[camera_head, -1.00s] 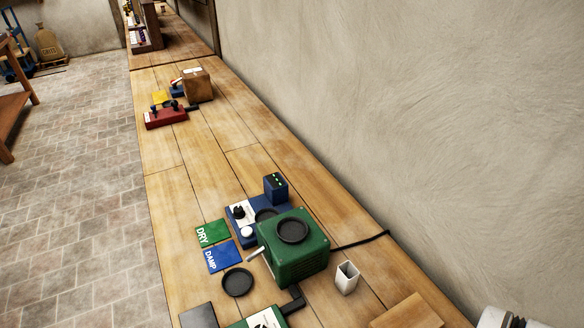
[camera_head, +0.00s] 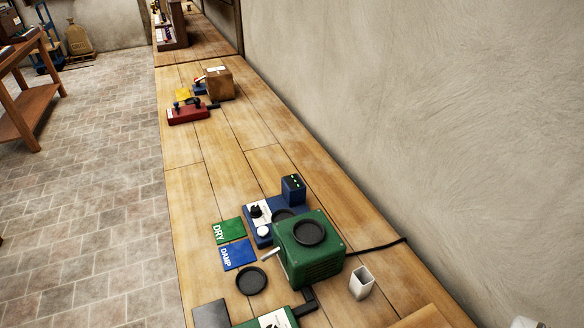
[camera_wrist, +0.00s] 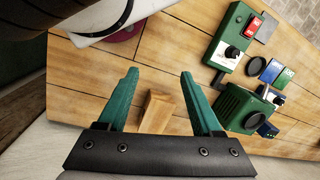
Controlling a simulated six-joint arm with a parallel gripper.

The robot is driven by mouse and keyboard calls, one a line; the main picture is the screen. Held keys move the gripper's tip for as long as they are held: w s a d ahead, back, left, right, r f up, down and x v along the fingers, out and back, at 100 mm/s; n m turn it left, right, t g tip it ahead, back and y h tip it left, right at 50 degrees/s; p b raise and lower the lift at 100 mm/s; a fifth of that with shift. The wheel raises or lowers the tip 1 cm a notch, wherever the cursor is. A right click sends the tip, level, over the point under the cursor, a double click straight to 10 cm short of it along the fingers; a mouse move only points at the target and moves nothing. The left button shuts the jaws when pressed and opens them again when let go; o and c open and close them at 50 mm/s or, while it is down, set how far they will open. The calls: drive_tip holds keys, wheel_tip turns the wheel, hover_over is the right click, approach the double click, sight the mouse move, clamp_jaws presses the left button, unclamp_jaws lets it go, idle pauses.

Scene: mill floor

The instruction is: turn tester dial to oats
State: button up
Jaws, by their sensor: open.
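In the head view a blue tester (camera_head: 262,233) stands on the bench with a black dial (camera_head: 258,211) on a white face and a small display box (camera_head: 292,188) behind it. A green box (camera_head: 312,270) with a round black top partly hides it. The dial's marks are too small to read. A second green device (camera_head: 272,320), cut off at the bottom edge, shows in the wrist view (camera_wrist: 231,50) with a dial (camera_wrist: 231,53) and red display. My gripper (camera_wrist: 159,74) is open and empty, well apart from both devices.
Green DRY (camera_head: 227,231) and blue DAMP (camera_head: 239,254) cards and a black disc (camera_head: 251,281) lie left of the green box. A white cup (camera_head: 361,283) and black cable are at its right. A wooden block (camera_wrist: 155,112) shows between my fingers. The wall borders the bench.

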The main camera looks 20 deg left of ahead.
sight(255, 210)
drive_tip(key=w+a+r+n+t+y, duration=0.2)
drive_tip(key=w+a+r+n, duration=0.1)
drive_tip(key=w+a, duration=0.35)
drive_tip(key=w+a+r+n+t+y, duration=0.1)
drive_tip(key=w+a+r+n+t, duration=0.15)
drive_tip(key=w+a, duration=0.45)
drive_tip(key=w+a+n+t+y, duration=0.1)
drive_tip(key=w+a+n+t, duration=0.15)
drive_tip(key=w+a, duration=0.5)
drive_tip(key=w+a+n+t+y, duration=0.1)
drive_tip(key=w+a+n+t, duration=0.2)
drive_tip(key=a, duration=0.8)
wheel_tip(255, 210, down, 19)
drive_tip(key=w+a+t+h, duration=0.2)
drive_tip(key=a+t, duration=0.1)
drive_tip(key=shift+m, duration=0.4)
drive_tip(key=x, duration=1.5)
drive_tip(key=shift+s+a+f, duration=0.1)
drive_tip(key=shift+a+f, duration=0.1)
drive_tip(key=shift+f, duration=0.15)
clamp_jaws()
